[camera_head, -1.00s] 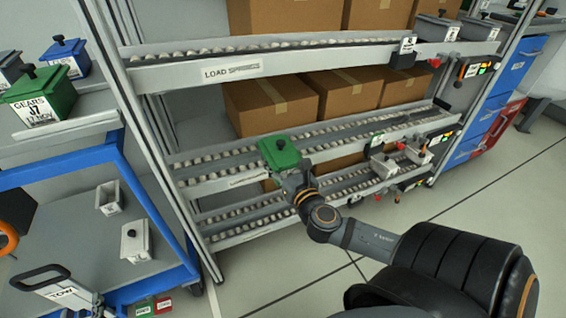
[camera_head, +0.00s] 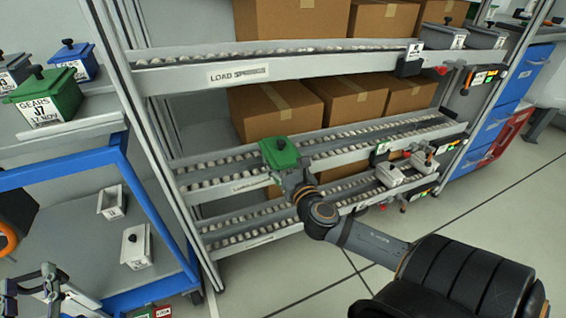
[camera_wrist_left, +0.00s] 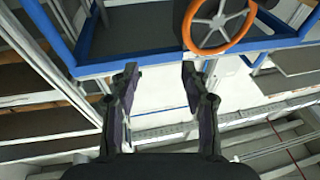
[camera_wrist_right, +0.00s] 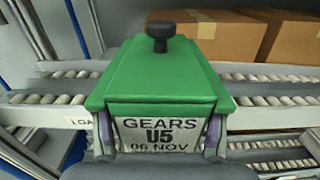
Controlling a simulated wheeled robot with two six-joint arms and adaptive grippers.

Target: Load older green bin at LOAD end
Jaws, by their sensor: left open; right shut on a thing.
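My right gripper (camera_head: 292,180) is shut on a green bin (camera_head: 279,152) with a dark knob. In the right wrist view the green bin (camera_wrist_right: 160,80) fills the middle and its label reads GEARS U5 06 NOV. The bin is at the left end of the middle roller lane (camera_head: 215,180); whether it touches the rollers I cannot tell. Another green bin (camera_head: 48,97), labelled GEARS J7 17 NOV, stands on the cart top at left. My left gripper (camera_wrist_left: 160,85) is open and empty; part of it (camera_head: 45,285) shows at the head view's lower left.
The upper lane carries a LOAD sign (camera_head: 238,74). Cardboard boxes (camera_head: 280,108) stand behind the lanes. Grey bins (camera_head: 445,37) sit at the upper lane's right end. A blue-framed cart (camera_head: 130,190) at left holds a blue bin (camera_head: 74,62) and small white bins (camera_head: 136,245).

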